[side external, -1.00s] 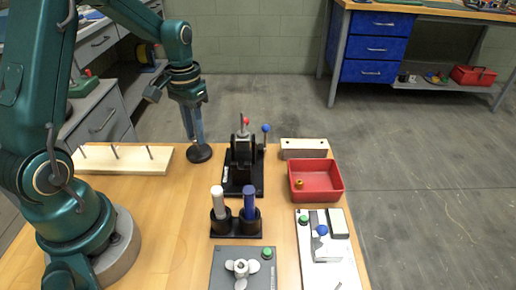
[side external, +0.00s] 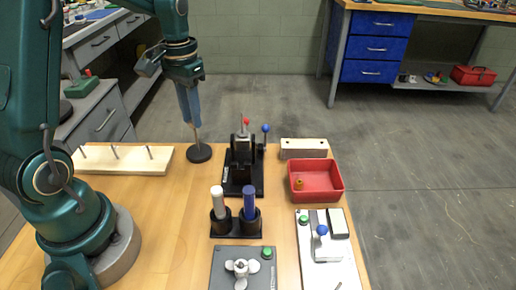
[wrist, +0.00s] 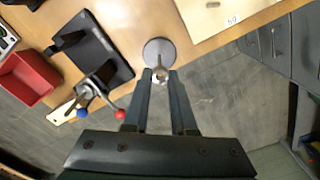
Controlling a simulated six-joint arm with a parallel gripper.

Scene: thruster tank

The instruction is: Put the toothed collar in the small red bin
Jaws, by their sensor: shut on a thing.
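My gripper (side external: 195,124) points down above a round dark stand (side external: 199,154) with a thin upright pin, at the back left of the table. In the wrist view its fingers (wrist: 160,78) are closed on a small pale ring-shaped part, the toothed collar (wrist: 160,74), over the stand (wrist: 158,48). The collar's teeth are too small to make out, and whether it is clear of the pin I cannot tell. The small red bin (side external: 335,192) stands at the table's right, with a small brass-coloured piece (side external: 299,184) inside. It also shows in the wrist view (wrist: 28,78).
A black lever fixture (side external: 243,165) with red and blue knobs stands between stand and bin. In front are a holder (side external: 236,231) with white and blue cylinders, and a grey plate (side external: 226,270). A pegged board (side external: 124,160) lies left; a pale block (side external: 304,148) sits behind the bin.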

